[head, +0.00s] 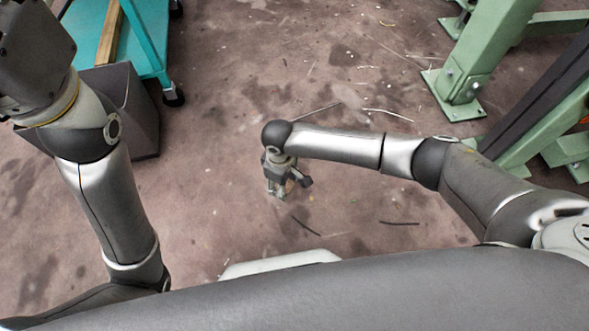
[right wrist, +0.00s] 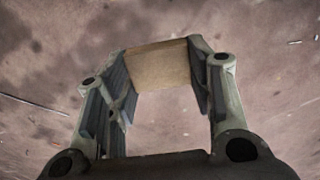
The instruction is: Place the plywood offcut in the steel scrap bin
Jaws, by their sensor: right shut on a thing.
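The plywood offcut (right wrist: 158,65) is a small light-brown piece between the fingertips of my right gripper (right wrist: 155,75) in the right wrist view. My right gripper is shut on it. In the head view this gripper (head: 281,187) points down over the floor near the middle, and the offcut is hard to make out there. A dark grey box (head: 143,115), which looks like the steel scrap bin, stands at the left, partly hidden behind my left arm. Its inside cannot be seen. My left arm's dark end (head: 32,50) reaches the top left edge; its fingers cannot be made out.
A teal cart (head: 150,40) with a wooden strip (head: 108,35) on it stands behind the grey box. Green steel frames (head: 480,60) stand at the right. The stained floor (head: 270,60) between them is open, with thin scraps scattered about.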

